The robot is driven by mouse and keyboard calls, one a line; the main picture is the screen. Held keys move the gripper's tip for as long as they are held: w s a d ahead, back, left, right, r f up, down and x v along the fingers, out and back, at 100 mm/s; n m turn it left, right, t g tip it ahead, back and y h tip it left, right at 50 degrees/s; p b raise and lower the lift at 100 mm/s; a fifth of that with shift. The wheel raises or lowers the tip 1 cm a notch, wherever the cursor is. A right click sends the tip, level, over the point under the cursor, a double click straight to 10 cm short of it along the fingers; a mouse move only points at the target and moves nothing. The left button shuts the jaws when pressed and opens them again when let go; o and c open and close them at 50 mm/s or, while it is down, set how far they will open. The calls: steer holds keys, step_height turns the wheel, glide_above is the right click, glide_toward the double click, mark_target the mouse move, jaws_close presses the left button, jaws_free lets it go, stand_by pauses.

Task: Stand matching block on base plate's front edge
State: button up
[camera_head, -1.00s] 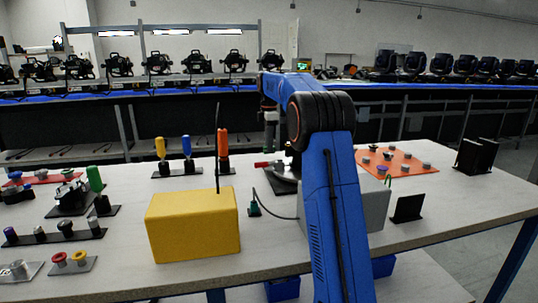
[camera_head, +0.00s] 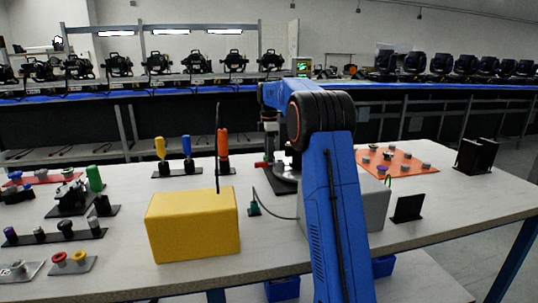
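A black base plate (camera_head: 277,188) with a grey round part on it lies on the table behind the grey box, partly hidden by my blue arm. A small red piece (camera_head: 261,164) shows at its left edge; I cannot tell whether this is the matching block. My gripper (camera_head: 269,155) points down just above and beside the red piece. It is small and dark here, so I cannot tell if its fingers are open or shut, or if they touch the red piece.
A yellow box (camera_head: 193,224) and a grey box (camera_head: 375,205) stand at the front. An orange board (camera_head: 395,161) with several knobs lies right. Bare tabletop shows between them.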

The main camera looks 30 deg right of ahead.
steer(key=shift+r, duration=0.1)
step_height(320, 180, up, 12)
stand_by(0.5)
stand_by(0.5)
